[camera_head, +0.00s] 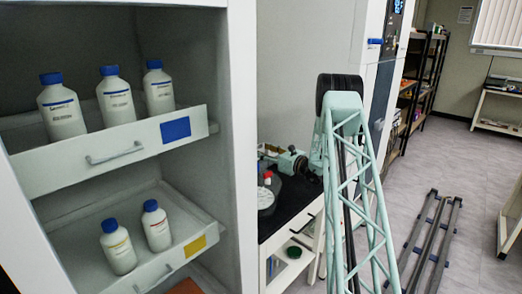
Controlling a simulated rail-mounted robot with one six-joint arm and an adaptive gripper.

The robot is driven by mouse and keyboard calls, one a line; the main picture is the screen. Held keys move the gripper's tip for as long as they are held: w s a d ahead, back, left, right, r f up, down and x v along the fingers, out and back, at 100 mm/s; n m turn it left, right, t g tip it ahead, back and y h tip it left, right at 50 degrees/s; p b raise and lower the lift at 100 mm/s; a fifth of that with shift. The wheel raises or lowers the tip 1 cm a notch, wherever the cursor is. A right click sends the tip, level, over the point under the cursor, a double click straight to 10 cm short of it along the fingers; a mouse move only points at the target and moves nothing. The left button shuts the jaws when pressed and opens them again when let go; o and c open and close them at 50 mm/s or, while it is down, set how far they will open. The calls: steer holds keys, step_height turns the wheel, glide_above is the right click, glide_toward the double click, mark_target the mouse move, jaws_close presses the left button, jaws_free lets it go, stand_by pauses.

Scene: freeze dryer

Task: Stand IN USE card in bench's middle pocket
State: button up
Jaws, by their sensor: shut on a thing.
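The IN USE card does not show in the head view. The black-topped bench (283,222) stands right of the white cabinet and is partly hidden behind my pale green lattice arm. I cannot make out any card pocket on it. My gripper does not show; only an upper part of my arm is in view, and I cannot see what it holds.
The white cabinet has an upper drawer (115,152) with three blue-capped bottles and a lower drawer (150,252) with two bottles. Floor rails (434,243) lie at right.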

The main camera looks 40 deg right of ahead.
steer(key=shift+f+b, duration=0.5)
steer(key=shift+f, duration=0.05)
stand_by(0.7)
steer(key=shift+f, duration=2.2)
stand_by(0.4)
steer(key=o, duration=1.1)
steer(key=shift+o, duration=0.3)
steer(key=shift+o, duration=1.2)
steer(key=shift+s+d, duration=0.15)
steer(key=shift+s, duration=1)
steer(key=shift+s+d, duration=0.2)
steer(key=shift+s, duration=0.9)
steer(key=shift+s+d, duration=0.15)
steer(key=shift+s, duration=1)
